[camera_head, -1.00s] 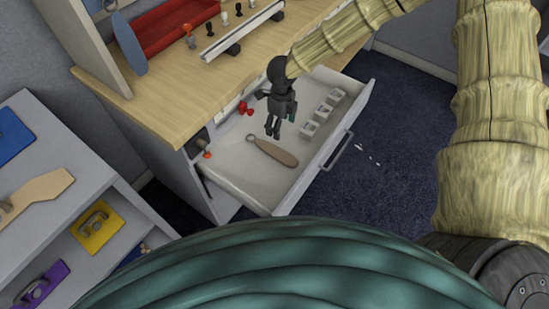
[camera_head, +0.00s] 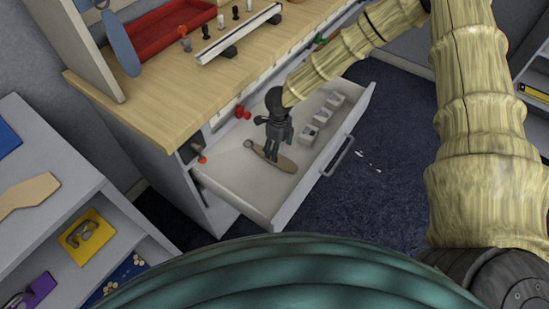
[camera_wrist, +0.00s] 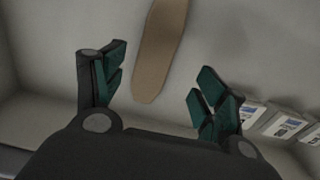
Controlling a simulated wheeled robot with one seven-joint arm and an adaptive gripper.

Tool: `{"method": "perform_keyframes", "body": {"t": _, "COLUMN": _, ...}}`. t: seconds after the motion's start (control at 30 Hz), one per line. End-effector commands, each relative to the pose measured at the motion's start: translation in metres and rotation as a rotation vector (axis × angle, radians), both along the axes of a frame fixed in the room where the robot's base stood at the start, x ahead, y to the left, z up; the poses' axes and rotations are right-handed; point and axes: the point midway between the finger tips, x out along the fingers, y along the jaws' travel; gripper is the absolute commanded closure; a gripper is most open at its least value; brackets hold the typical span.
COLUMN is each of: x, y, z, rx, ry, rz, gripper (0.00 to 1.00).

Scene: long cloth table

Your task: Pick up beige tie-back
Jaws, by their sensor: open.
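The beige tie-back (camera_head: 285,164) lies flat in the open white drawer (camera_head: 232,186), with a ring (camera_head: 248,144) at its left end. My gripper (camera_head: 273,158) is in the drawer space over the tie-back and hides part of its middle in the head view. In the wrist view the tie-back (camera_wrist: 160,50) runs from the top edge to a rounded end between my two open fingers (camera_wrist: 155,85). The fingers are apart from it on both sides, and nothing is held. The ring end is outside the wrist view.
Several small white labelled boxes (camera_head: 309,133) line the drawer's right side; they also show in the wrist view (camera_wrist: 282,124). A red object (camera_head: 242,112) lies at the drawer's back. The wooden worktop (camera_head: 160,110) overhangs the drawer's back. The drawer's front left floor is clear.

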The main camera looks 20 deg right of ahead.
Motion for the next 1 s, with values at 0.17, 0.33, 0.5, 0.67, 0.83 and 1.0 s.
{"method": "perform_keyframes", "body": {"t": 0.17, "x": -0.002, "y": 0.004, "z": -0.016, "rx": 0.000, "ry": 0.001, "rz": 0.001, "gripper": 0.28}}
{"method": "perform_keyframes", "body": {"t": 0.33, "x": -0.003, "y": 0.008, "z": -0.037, "rx": -0.001, "ry": 0.001, "rz": 0.001, "gripper": 0.28}}
{"method": "perform_keyframes", "body": {"t": 0.5, "x": -0.002, "y": 0.008, "z": -0.049, "rx": 0.001, "ry": 0.001, "rz": -0.001, "gripper": 0.28}}
{"method": "perform_keyframes", "body": {"t": 0.67, "x": -0.002, "y": 0.008, "z": -0.051, "rx": 0.000, "ry": 0.000, "rz": -0.001, "gripper": 0.28}}
{"method": "perform_keyframes", "body": {"t": 0.83, "x": -0.002, "y": 0.008, "z": -0.051, "rx": 0.000, "ry": 0.000, "rz": 0.000, "gripper": 0.37}}
{"method": "perform_keyframes", "body": {"t": 1.0, "x": -0.002, "y": 0.008, "z": -0.051, "rx": 0.000, "ry": 0.000, "rz": 0.000, "gripper": 0.68}}
